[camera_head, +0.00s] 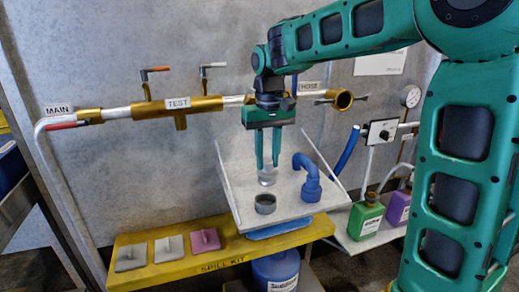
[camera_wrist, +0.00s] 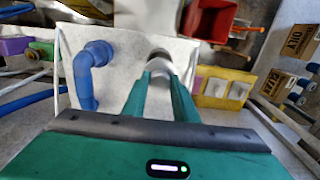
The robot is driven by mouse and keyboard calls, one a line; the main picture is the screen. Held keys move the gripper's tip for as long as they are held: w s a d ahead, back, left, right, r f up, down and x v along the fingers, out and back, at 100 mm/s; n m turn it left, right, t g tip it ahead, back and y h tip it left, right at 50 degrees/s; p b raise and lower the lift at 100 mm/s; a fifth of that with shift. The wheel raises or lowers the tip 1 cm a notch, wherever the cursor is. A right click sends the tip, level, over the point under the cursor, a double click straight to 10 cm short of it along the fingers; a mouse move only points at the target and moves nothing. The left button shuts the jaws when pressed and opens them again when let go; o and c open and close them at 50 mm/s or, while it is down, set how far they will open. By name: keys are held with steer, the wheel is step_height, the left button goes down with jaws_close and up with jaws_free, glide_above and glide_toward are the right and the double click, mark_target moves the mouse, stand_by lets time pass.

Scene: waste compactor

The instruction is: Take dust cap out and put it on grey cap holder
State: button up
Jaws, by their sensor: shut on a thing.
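My gripper (camera_head: 267,165) points down over the white tray and is shut on a small pale grey cap, the dust cap (camera_head: 267,177). The cap is held between the fingertips and looks a little above the tray. Just below it in the head view, a short round grey holder with a dark opening (camera_head: 265,204) stands on the tray. The cap and holder look apart, but the exact gap is hard to judge. In the wrist view, the fingers (camera_wrist: 166,78) hide part of the cap (camera_wrist: 160,65).
A blue bent pipe (camera_head: 311,180) rises from the white tray (camera_head: 238,186) right of my gripper. A yellow spill kit bench (camera_head: 160,273) with grey and pink pads stands front left. A brass pipe line with a TEST label (camera_head: 178,103) runs along the wall behind.

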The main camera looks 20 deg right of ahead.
mark_target(266, 173)
steer(key=shift+w+a, duration=0.1)
steer(key=shift+w, duration=0.35)
steer(key=shift+r, duration=0.1)
steer(key=shift+r, duration=0.15)
steer(key=shift+f, duration=2.95)
steer(key=shift+s, duration=0.15)
steer(key=shift+f, duration=2)
